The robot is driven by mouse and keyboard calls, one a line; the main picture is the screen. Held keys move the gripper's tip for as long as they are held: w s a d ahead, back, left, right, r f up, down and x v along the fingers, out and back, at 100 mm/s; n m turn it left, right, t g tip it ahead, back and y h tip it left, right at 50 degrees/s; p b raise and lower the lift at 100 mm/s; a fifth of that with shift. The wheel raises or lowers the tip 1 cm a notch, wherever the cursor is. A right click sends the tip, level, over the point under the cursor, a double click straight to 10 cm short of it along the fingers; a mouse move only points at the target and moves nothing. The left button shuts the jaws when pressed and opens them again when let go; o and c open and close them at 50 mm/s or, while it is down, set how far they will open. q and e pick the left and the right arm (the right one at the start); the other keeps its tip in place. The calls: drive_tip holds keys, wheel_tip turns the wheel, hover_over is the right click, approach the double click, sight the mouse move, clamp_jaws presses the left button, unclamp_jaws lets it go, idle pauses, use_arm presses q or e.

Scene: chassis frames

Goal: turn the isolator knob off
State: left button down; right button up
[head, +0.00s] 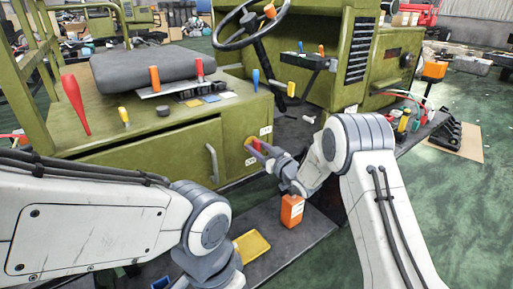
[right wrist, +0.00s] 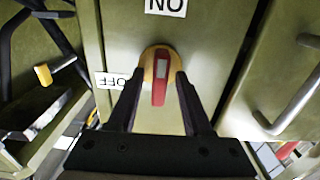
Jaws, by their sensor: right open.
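The isolator knob (head: 252,143) is on the green side panel of the vehicle, right of a grey door handle. In the right wrist view the knob (right wrist: 160,80) has a red bar handle with a pale stripe on a yellow round base. Its bar runs up and down in that view, in line with the ON label (right wrist: 166,6). The OFF label (right wrist: 112,81) is to its left. My right gripper (head: 262,151) is open, with its fingers (right wrist: 156,88) on either side of the red bar; contact cannot be told. My left gripper is out of view.
A grey door handle (head: 211,163) stands out left of the knob. An orange box (head: 292,210) and a yellow tray (head: 251,246) are on the dark step below. A steering wheel (head: 251,24) and levers are above.

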clamp_jaws()
drive_tip(key=shift+a, duration=0.1)
drive_tip(key=shift+s+f+n+b, duration=0.1)
drive_tip(key=shift+f+n+b, duration=0.1)
drive_tip(key=shift+n+b, duration=0.75)
drive_tip(key=shift+s+a+f+n+b, duration=0.1)
drive_tip(key=shift+a+f+n+b, duration=0.05)
drive_tip(key=shift+n+b, duration=4.45)
drive_tip(key=shift+s+a+f+n+b, duration=0.1)
drive_tip(key=shift+n+b, duration=3.45)
drive_tip(key=shift+b, duration=1.9)
